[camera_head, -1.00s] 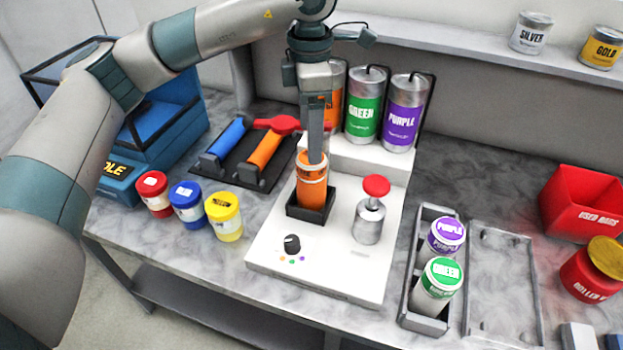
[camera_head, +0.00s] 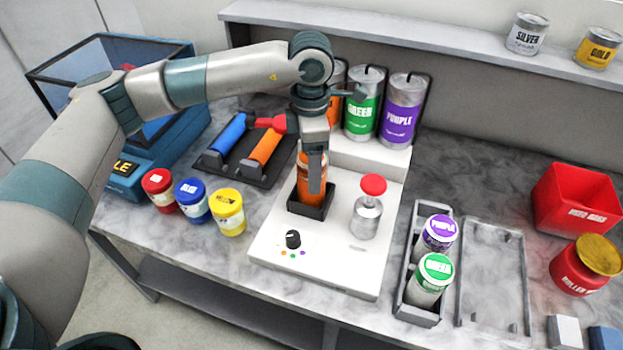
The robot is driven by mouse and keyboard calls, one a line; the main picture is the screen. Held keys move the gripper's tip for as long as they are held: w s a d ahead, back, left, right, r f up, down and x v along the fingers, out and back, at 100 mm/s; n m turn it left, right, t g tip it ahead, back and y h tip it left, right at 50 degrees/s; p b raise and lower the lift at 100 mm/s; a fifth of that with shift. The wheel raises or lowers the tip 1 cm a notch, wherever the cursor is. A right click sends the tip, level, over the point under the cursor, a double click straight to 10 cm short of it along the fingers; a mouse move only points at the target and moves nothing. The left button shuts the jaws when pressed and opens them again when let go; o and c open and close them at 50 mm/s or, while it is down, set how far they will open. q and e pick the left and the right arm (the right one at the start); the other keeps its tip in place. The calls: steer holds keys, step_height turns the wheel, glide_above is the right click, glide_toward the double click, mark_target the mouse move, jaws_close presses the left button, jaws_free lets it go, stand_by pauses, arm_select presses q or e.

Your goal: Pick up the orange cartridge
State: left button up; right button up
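The orange cartridge (camera_head: 304,185) stands upright in a black square holder (camera_head: 312,211) on the white machine (camera_head: 335,264). My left gripper (camera_head: 315,185) reaches down from above, its fingers pointing down over the cartridge. A grey finger covers part of the cartridge's front, and its top is hidden. I cannot tell whether the fingers are closed on it. My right gripper is not in view.
A red-topped metal plunger (camera_head: 368,210) stands right of the holder. Green (camera_head: 361,108) and purple (camera_head: 403,113) canisters stand behind. Red, blue and yellow jars (camera_head: 229,213) stand left.

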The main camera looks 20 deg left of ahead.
arm_select(q)
step_height(320, 180, down, 4)
steer(key=p, duration=0.3)
steer(key=shift+f, duration=0.55)
steer(key=c, duration=1.7)
steer(key=shift+o, duration=0.2)
steer(key=shift+w+r, duration=0.1)
steer(key=shift+r, duration=0.05)
